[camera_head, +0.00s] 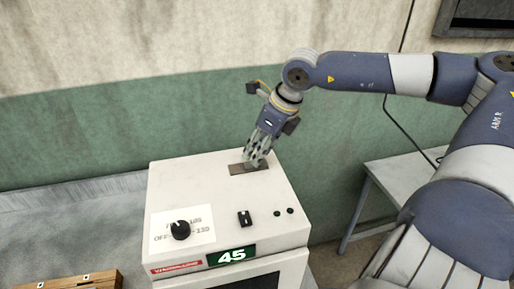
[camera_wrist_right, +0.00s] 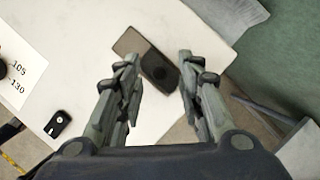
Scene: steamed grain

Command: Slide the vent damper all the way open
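The vent damper is a brown-grey plate (camera_head: 238,170) on the top of the white machine (camera_head: 180,178), towards its back. In the right wrist view it shows as a brown strip with a darker plate (camera_wrist_right: 160,72) carrying a round dark part. My right gripper (camera_head: 253,163) points down over the damper and hides its right part in the head view. In the right wrist view the two fingers of my right gripper (camera_wrist_right: 162,76) are apart, with the darker plate between and beyond them. Contact with it cannot be told. My left gripper is not in view.
The machine's top also has a black knob (camera_head: 180,230) on a white label, a black switch (camera_head: 245,218) and two small black dots. A wooden box (camera_head: 80,281) stands at front left. A grey table (camera_head: 392,172) stands at right.

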